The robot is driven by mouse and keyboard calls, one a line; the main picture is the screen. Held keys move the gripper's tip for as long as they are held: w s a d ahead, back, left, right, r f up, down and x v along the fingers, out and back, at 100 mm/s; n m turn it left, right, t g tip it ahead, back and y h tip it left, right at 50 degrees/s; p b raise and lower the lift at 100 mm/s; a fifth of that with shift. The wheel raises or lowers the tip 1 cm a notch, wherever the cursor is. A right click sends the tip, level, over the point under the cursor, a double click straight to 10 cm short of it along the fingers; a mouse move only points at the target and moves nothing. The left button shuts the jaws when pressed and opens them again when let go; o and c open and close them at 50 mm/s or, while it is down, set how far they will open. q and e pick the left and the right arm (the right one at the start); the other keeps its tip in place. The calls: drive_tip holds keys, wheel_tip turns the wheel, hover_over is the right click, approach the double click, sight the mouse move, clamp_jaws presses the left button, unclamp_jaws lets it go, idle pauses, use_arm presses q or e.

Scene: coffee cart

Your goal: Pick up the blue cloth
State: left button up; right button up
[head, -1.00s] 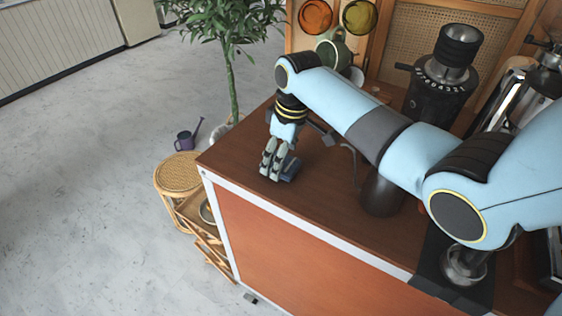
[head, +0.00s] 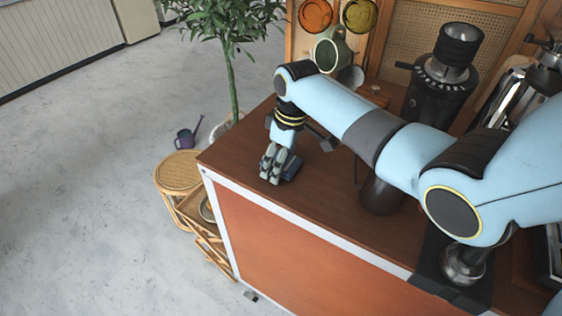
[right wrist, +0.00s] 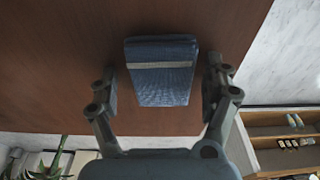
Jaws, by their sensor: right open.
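The blue cloth (right wrist: 162,84) is folded, with a pale stripe across it, and lies on the brown cart top (right wrist: 60,70). In the right wrist view it sits between the two open fingers of my right gripper (right wrist: 160,92), with a gap on each side. In the head view my right gripper (head: 271,172) points down near the cart's left end, and a part of the cloth (head: 292,168) shows just right of the fingers. The rest of the cloth is hidden behind the gripper. My left gripper is not in view.
A black grinder (head: 440,85) and a dark cylinder (head: 380,193) stand on the cart to the right. A green cup (head: 333,52) is at the back. A rattan stool (head: 180,172) and a watering can (head: 187,137) are beyond the cart's left edge.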

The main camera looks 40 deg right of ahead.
drive_tip(key=shift+s+r, duration=0.1)
drive_tip(key=c, duration=1)
drive_tip(key=shift+c, duration=0.8)
